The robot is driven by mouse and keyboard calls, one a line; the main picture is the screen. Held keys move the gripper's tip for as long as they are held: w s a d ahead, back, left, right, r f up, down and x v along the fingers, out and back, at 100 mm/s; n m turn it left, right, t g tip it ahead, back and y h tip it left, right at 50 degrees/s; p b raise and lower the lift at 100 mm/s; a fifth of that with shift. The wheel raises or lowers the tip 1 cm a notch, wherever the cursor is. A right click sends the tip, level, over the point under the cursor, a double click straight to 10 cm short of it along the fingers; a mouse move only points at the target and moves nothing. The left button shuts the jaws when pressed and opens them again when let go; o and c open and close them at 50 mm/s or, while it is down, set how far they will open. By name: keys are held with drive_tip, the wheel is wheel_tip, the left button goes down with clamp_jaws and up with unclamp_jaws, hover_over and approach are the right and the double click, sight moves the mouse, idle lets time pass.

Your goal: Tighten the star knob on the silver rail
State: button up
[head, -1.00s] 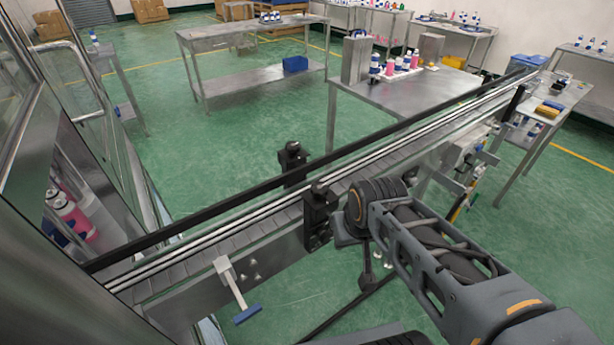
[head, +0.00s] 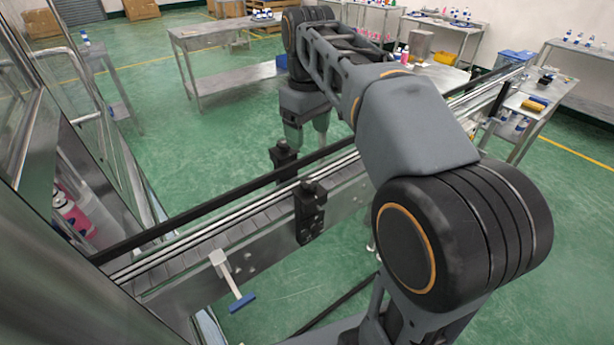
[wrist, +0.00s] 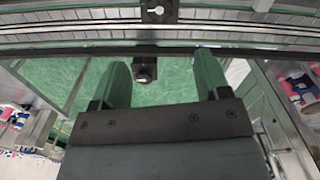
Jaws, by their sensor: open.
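The silver rail (head: 240,226) runs along the near side of the conveyor. A black bracket (head: 308,222) is fixed there, with a small dark knob-like top (head: 311,186); its star shape is too small to make out. This bracket appears at the top edge of the wrist view (wrist: 154,12). My gripper (head: 307,145) is open and empty, pointing down on the far side of the conveyor. In the wrist view, a second black bracket (wrist: 145,70) on the black rail (wrist: 170,48) shows between my fingers (wrist: 163,72), apart from both.
The second bracket also shows in the head view (head: 284,156). A blue-ended T-handle (head: 235,285) sticks out from the conveyor's near side. A metal machine cabinet (head: 60,260) stands at left. A steel table (head: 225,35) stands behind, with open green floor before it.

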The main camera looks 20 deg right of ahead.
sight(308, 181)
wheel_tip(308, 181, down, 13)
drive_tip(key=shift+f+b, duration=0.1)
drive_tip(key=shift+b, duration=0.4)
drive_tip(key=c, duration=0.9)
drive_tip(key=shift+c, duration=0.2)
